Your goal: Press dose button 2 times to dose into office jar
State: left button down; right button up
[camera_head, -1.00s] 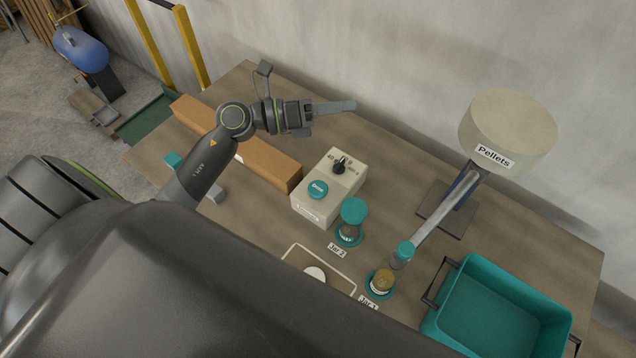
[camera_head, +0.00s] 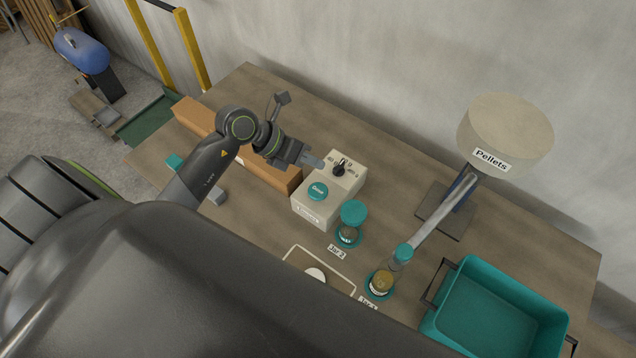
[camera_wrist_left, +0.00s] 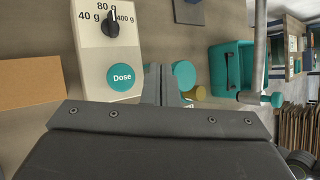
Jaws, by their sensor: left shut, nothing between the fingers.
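The cream control box (camera_head: 337,204) stands mid-table with a round teal Dose button (camera_head: 317,191) and a black dial (camera_head: 339,169). The dial points up to 80 g. My left gripper (camera_head: 315,162) is shut and empty, above the box's back-left side, apart from the button. A jar with a teal lid (camera_head: 352,213) stands by the label Jar 2. Another jar with yellowish contents (camera_head: 382,281) stands by a partly hidden label. My right gripper is out of view.
The Pellets hopper (camera_head: 505,135) stands at the right with a slanted tube (camera_head: 445,213) reaching toward the front jar. A teal bin (camera_head: 490,310) sits front right. A long cardboard box (camera_head: 270,171) lies behind my left forearm. A pale tray (camera_head: 330,262) is at the front.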

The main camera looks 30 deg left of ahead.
aim_at(313, 191)
pick_arm(q)
notch_tip(313, 191, down, 9)
jog(key=b, duration=0.7)
jog(key=shift+r, duration=0.1)
dwell(1.9)
jog(key=shift+f+b, duration=0.4)
jog(key=shift+f+b, duration=0.45)
jog(key=shift+f, duration=0.05)
dwell(0.5)
jog(key=shift+r, duration=0.15)
jog(key=shift+r+p, duration=0.75)
jog(key=shift+r, duration=0.05)
